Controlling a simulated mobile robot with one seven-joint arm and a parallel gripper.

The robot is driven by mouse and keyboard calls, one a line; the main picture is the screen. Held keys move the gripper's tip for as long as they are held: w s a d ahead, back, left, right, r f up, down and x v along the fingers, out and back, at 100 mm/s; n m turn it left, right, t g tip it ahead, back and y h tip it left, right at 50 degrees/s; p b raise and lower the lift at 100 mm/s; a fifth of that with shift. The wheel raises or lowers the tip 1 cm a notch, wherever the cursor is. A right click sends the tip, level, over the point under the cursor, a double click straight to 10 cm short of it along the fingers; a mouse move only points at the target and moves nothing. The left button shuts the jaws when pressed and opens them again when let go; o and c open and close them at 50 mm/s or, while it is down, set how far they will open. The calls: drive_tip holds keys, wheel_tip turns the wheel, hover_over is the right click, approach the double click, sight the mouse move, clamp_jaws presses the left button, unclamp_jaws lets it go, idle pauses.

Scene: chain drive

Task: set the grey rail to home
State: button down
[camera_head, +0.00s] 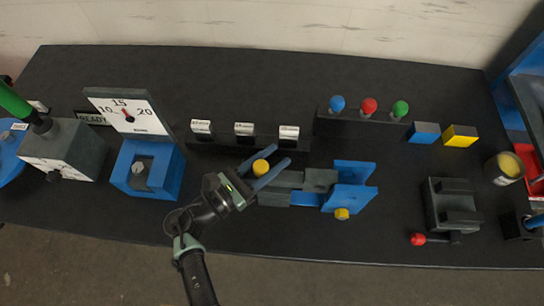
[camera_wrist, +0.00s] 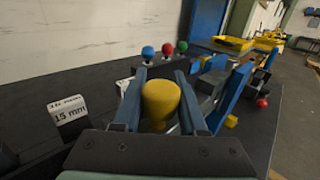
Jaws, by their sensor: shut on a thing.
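The grey rail (camera_head: 289,179) lies in the middle of the bench, running left to right toward blue upright plates (camera_head: 351,183). A yellow knob (camera_head: 261,167) stands at the rail's left end; whether it is fixed to the rail cannot be told. My gripper (camera_head: 268,164) is shut on the yellow knob, with one blue-grey finger on each side. In the wrist view the knob (camera_wrist: 160,100) fills the gap between my fingers (camera_wrist: 160,78). A second yellow knob (camera_head: 342,213) sits at the front of the blue plates. My gripper hides part of the rail's left end.
Behind are labelled size blocks (camera_head: 245,129) and a rack with blue, red and green knobs (camera_head: 368,107). A dial reading 10, 15, 20 (camera_head: 127,112) stands left. A dark fixture with a red knob (camera_head: 418,239) is right. The bench front is mostly clear.

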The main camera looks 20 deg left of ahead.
drive_tip(key=w+d+p, duration=0.2)
drive_tip(key=d, duration=0.5)
drive_tip(key=shift+d, duration=0.1)
drive_tip(key=shift+c, duration=2.2)
unclamp_jaws()
drive_tip(key=shift+d, duration=0.1)
drive_tip(key=shift+s+a, duration=0.1)
drive_tip(key=shift+a, duration=0.1)
drive_tip(key=shift+s+a, duration=0.2)
drive_tip(key=shift+s, duration=0.1)
drive_tip(key=b+v, duration=0.2)
drive_tip(key=v, duration=1)
drive_tip(key=shift+b, duration=0.4)
